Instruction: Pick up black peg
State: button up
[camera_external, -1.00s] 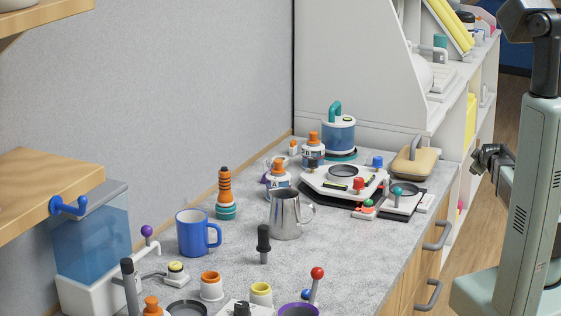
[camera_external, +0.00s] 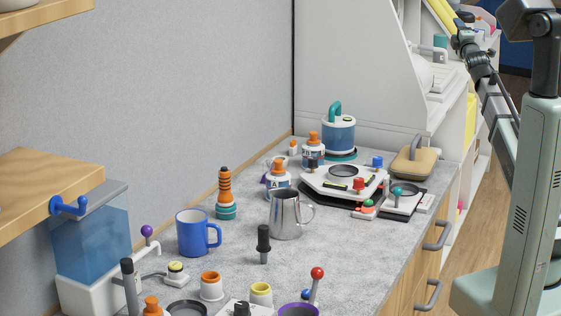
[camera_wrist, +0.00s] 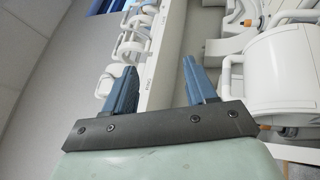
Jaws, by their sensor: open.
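A black peg (camera_external: 263,243) stands upright on the grey counter, in front of the steel jug, in the external view. Its top is wider than its lower part. Another dark upright rod (camera_external: 129,284) stands at the lower left, and a short black knob (camera_external: 241,308) shows at the bottom edge. My gripper (camera_wrist: 157,75) is open and empty in the wrist view, its two blue fingers spread apart. In the external view my arm is raised at the upper right, far from the peg. No peg shows in the wrist view.
A red-knobbed lever (camera_external: 317,273) and orange and yellow cups are in front. A white device (camera_external: 345,183) sits farther back. Counter right of the peg is clear.

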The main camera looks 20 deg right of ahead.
jog(key=a+r+y, duration=0.3)
jog(key=a+y, duration=0.2)
jog(key=a, duration=1.8)
jog(key=s+a+f+g+y, duration=0.2)
jog(key=a+f, duration=0.2)
jog(key=a, duration=0.5)
jog(key=s+a+f+m+g+y, duration=0.1)
jog(key=s+a+f+g+y, duration=0.15)
jog(key=a, duration=0.75)
jog(key=s+a+f+g+y, duration=0.1)
jog(key=s+a+f+g, duration=0.2)
jog(key=a, duration=0.6)
jog(key=m+g, duration=0.1)
jog(key=g, duration=1)
send_near(259, 246)
jog(key=shift+h, duration=0.35)
jog(key=a+f, duration=0.1)
jog(key=w+a+f, duration=0.1)
jog(key=f, duration=0.1)
jog(key=shift+w+f, duration=0.1)
jog(key=shift+w, duration=0.15)
jog(key=shift+d+x, duration=0.15)
jog(key=shift+x, duration=1.2)
jog(key=shift+d+x, duration=0.15)
jog(key=shift+x, duration=1.2)
jog(key=shift+f, duration=0.1)
